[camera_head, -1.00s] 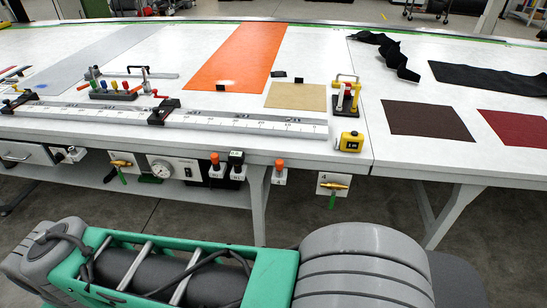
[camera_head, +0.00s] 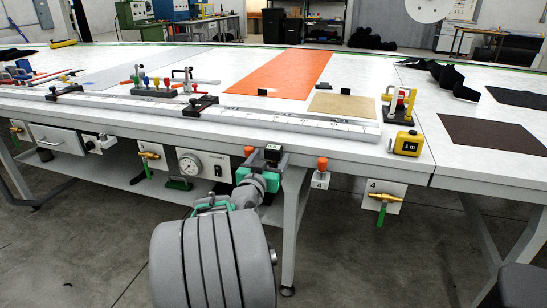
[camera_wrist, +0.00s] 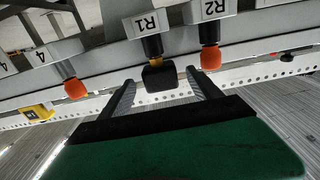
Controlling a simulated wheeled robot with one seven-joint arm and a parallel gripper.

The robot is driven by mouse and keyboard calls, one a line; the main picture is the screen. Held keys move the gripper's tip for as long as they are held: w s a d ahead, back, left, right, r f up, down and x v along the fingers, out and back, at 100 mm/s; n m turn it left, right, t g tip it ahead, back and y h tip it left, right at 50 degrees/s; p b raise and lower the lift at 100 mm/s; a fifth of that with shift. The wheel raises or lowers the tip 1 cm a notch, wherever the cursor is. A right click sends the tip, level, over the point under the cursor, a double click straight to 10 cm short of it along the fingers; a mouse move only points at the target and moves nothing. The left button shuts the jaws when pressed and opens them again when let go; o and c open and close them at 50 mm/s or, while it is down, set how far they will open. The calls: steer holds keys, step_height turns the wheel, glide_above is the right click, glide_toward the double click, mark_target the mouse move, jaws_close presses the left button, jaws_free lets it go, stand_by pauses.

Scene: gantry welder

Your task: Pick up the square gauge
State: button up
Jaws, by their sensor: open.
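A black square-ended piece with a yellow collar (camera_wrist: 160,77), which appears to be the square gauge, sits in the holder marked R1 (camera_wrist: 145,24). My gripper (camera_wrist: 160,84) is open, with one finger on each side of the black piece in the wrist view. The piece lies between or just beyond the fingertips; contact is not visible. In the head view my gripper (camera_head: 272,160) is at the table's front edge by the R1 holder, and largely hides the piece.
An orange-ended piece (camera_wrist: 210,59) sits close beside it in holder R2. Another orange knob (camera_head: 322,163) is at holder 4. The white table (camera_head: 450,178) with its front rail is just above my gripper. A round dial (camera_head: 189,164) is to the left.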

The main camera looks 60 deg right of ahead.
mark_target(272, 156)
steer(key=d, duration=0.3)
steer(key=shift+w+d, duration=0.25)
steer(key=shift+w, duration=0.05)
steer(key=c, duration=1.5)
